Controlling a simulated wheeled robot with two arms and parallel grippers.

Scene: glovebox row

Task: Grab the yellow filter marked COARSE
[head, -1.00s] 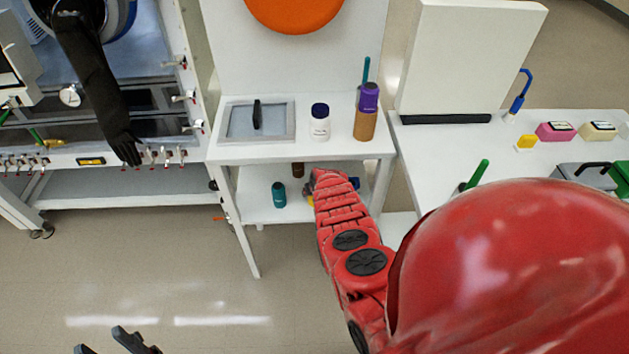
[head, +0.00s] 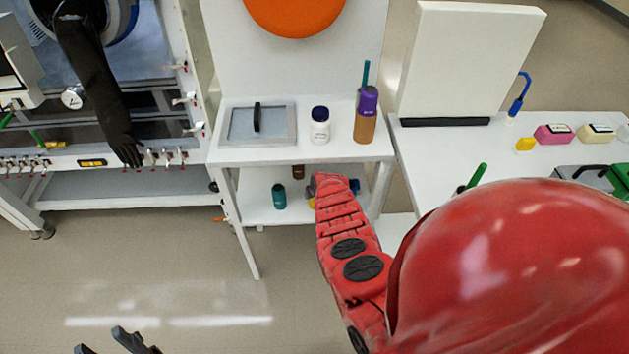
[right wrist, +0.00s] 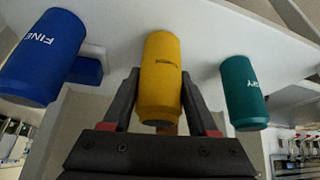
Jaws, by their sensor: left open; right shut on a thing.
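The yellow filter (right wrist: 161,80) stands between the two dark fingers of my right gripper (right wrist: 162,92) in the right wrist view. The fingers are shut on its sides; its dark lettering is too small to read. My left gripper (head: 103,342) is open and empty, low over the floor.
The lower shelf (head: 262,212) sits under a white table (head: 225,152) holding a framed panel, a white jar (head: 320,126) and a purple-topped bottle (head: 367,115). The glovebox with its black glove (head: 105,90) is at left. Bare floor lies in front.

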